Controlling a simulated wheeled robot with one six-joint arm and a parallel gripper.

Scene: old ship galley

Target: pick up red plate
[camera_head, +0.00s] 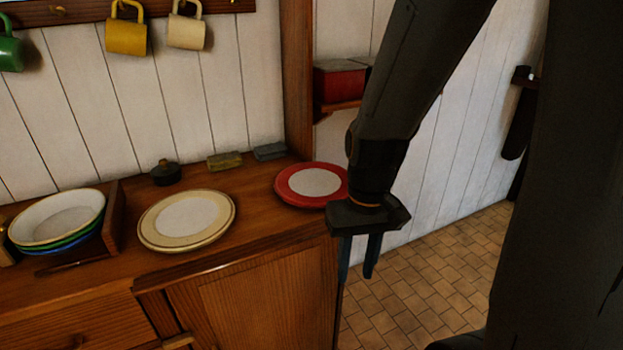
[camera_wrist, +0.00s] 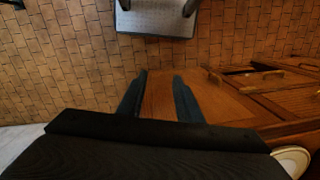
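The red plate (camera_head: 284,189) has a broad red rim and a pale centre. It lies flat at the right end of the wooden counter, partly hidden behind my arm. My gripper (camera_head: 359,272) points down in front of and to the right of the plate, beside the counter's right end. Its two dark fingers are apart with nothing between them. In the wrist view my gripper (camera_wrist: 160,82) also shows spread fingers, with brown wood in the background. The red plate cannot be made out in that view.
Cream plates (camera_head: 186,219) lie left of the red plate. A rack (camera_head: 114,216) holds several bowls (camera_head: 58,217). A dark lidded pot (camera_head: 165,172) and two small blocks stand at the back. A red box (camera_head: 339,82) sits on a wall shelf. Tiled floor (camera_head: 430,280) lies open to the right.

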